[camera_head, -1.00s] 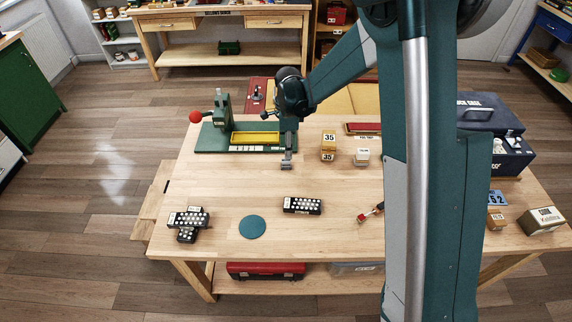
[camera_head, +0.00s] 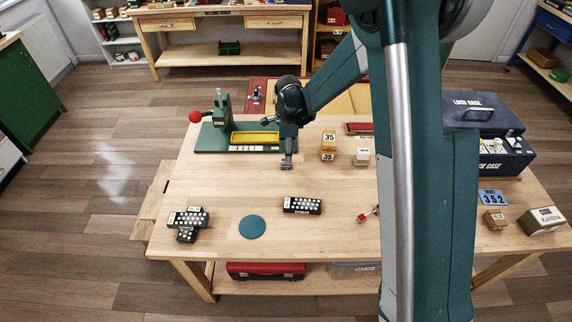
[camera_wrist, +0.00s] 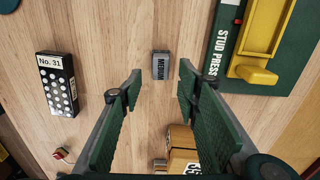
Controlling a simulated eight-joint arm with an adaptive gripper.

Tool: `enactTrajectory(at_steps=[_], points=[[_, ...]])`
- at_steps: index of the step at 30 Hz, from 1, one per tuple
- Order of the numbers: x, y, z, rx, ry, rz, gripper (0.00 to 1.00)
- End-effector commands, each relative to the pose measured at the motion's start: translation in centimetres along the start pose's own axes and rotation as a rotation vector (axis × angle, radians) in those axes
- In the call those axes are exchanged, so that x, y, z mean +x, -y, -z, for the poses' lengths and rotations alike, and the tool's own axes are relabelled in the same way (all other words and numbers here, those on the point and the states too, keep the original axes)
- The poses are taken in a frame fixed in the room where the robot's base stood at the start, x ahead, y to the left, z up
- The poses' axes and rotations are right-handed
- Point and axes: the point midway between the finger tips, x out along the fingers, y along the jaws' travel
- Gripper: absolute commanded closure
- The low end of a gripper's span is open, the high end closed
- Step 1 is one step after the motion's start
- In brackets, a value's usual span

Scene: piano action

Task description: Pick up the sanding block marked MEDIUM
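The sanding block marked MEDIUM (camera_wrist: 160,65) is a small grey block lying on the wooden table, its label facing up in the wrist view. In the head view it is a small grey shape (camera_head: 286,166) just in front of the stud press, partly hard to separate from my gripper. My gripper (camera_wrist: 156,88) points down at the table with its two green fingers spread wide. The block shows in the gap between the fingers, beyond the tips and apart from them. Nothing is held. My gripper also shows in the head view (camera_head: 289,150), small and partly unclear.
The green stud press (camera_head: 212,140) with its yellow tray (camera_wrist: 258,75) stands close beside the block. A black No. 31 box (camera_wrist: 58,82) lies on the other side. Boxes marked 35 (camera_head: 328,139) stand to the right. Bare wood surrounds the block.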

Motion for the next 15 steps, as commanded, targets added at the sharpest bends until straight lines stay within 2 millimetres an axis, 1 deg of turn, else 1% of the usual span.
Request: enactTrajectory(at_steps=[9,15], points=[[3.4,0.1,-0.2,0.000,0.000,0.000,0.67],[4.6,0.1,-0.2,0.000,0.000,0.000,0.67]])
